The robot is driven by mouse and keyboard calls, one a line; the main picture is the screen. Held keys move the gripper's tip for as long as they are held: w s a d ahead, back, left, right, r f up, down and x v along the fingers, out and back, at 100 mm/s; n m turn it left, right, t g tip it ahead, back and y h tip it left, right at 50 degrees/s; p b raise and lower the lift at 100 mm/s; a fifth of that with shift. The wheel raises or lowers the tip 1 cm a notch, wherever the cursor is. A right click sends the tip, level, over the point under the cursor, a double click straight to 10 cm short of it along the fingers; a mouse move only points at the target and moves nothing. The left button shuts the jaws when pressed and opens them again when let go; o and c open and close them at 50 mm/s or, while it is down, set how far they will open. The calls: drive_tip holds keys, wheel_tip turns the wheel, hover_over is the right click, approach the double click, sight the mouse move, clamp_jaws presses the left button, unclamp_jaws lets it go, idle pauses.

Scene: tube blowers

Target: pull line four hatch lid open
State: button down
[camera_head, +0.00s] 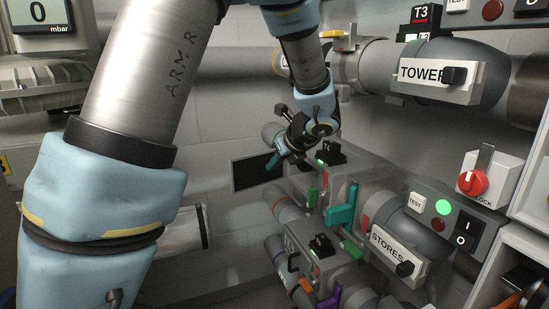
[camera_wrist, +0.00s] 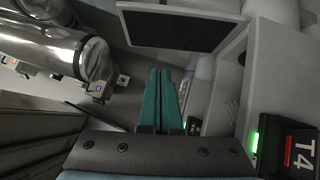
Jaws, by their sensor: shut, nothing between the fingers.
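A dark rectangular panel with a pale edge (camera_head: 258,171) is beside my gripper in the head view. A dark panel with a light rim also shows at the top of the wrist view (camera_wrist: 185,30). I cannot tell for sure whether it is the line four hatch lid or an opening. A black box marked T4 (camera_wrist: 298,150) with a lit green lamp is at the lower right of the wrist view. My gripper (camera_head: 272,166) has teal fingers, shut together and empty, pointing toward the panel in the wrist view (camera_wrist: 160,75). No contact shows.
Grey pipe housings with a teal lever (camera_head: 342,208) and a STORES sign (camera_head: 388,246) are to the right of my gripper. A TOWER sign (camera_head: 430,73) and a T3 box (camera_head: 420,20) are higher up. A shiny metal cylinder (camera_wrist: 60,55) is at the wrist view's left.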

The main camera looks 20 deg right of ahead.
sight(250, 164)
drive_tip(key=w+a+f, duration=0.1)
drive_tip(key=w, duration=0.1)
drive_tip(key=w+a+f+p, duration=0.1)
drive_tip(key=w+f, duration=0.1)
drive_tip(key=w+f+p, duration=0.1)
drive_tip(key=w, duration=0.2)
drive_tip(key=shift+a+f, duration=0.3)
drive_tip(key=shift+a, duration=0.1)
drive_tip(key=shift+w+a+f+p, duration=0.15)
drive_tip(key=shift+w+p, duration=0.2)
drive_tip(key=shift+w, duration=0.3)
drive_tip(key=shift+w+a+f+b, duration=0.15)
drive_tip(key=shift+w+a+b, duration=0.1)
drive_tip(key=shift+b, duration=0.3)
drive_tip(key=w, duration=0.1)
drive_tip(key=w+a+m+b, duration=0.1)
drive_tip(key=w, duration=0.1)
drive_tip(key=shift+a+h, duration=0.2)
drive_tip(key=shift+h, duration=0.1)
drive_tip(key=shift+s, duration=0.1)
